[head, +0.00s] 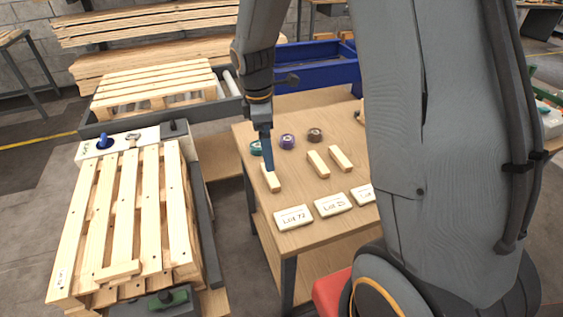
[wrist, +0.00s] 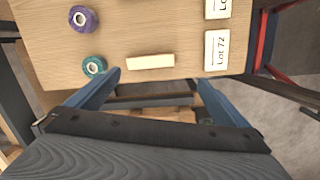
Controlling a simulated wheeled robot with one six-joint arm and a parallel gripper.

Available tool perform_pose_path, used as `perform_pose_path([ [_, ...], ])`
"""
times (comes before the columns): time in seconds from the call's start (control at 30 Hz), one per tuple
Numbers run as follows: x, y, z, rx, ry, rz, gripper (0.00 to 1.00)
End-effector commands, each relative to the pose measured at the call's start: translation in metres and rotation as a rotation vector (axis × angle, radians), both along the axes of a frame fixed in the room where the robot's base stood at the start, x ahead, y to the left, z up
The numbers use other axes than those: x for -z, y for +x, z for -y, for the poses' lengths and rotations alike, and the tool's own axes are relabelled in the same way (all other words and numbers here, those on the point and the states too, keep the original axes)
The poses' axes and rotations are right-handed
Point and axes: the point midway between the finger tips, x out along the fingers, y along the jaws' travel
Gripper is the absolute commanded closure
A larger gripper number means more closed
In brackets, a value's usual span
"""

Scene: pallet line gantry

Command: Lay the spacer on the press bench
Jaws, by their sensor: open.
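Three pale wooden blocks lie on a wooden-topped bench (head: 300,185) in the head view: a left block (head: 272,182), a middle block (head: 318,164) and a right block (head: 340,158). Which one is the spacer, and whether this is the press bench, I cannot tell. My gripper (head: 267,168) points down at the left block. In the wrist view my gripper (wrist: 156,78) is open and empty, its blue fingers apart. The left block (wrist: 150,61) lies just beyond the fingertips, between them in line; I see no contact.
Teal (head: 256,147), purple (head: 287,141) and brown (head: 315,134) rolls lie behind the blocks. Cards, including Lot 72 (head: 293,217) and Lot 25 (head: 335,204), lie in front. A slatted pallet (head: 115,225) stands left. A blue bin (head: 320,68) is behind.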

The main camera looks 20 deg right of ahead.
Motion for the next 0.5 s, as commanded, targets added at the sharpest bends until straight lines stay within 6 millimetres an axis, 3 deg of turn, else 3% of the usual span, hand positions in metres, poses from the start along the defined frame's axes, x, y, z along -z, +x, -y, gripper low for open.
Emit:
perform_pose_path([
  [0.1,-0.017,-0.041,0.005,0.321,0.038,0.052,0.0],
  [0.3,-0.032,-0.112,0.009,0.889,0.112,0.118,0.0],
  [0.5,-0.035,-0.154,0.011,1.24,0.158,0.145,0.0],
])
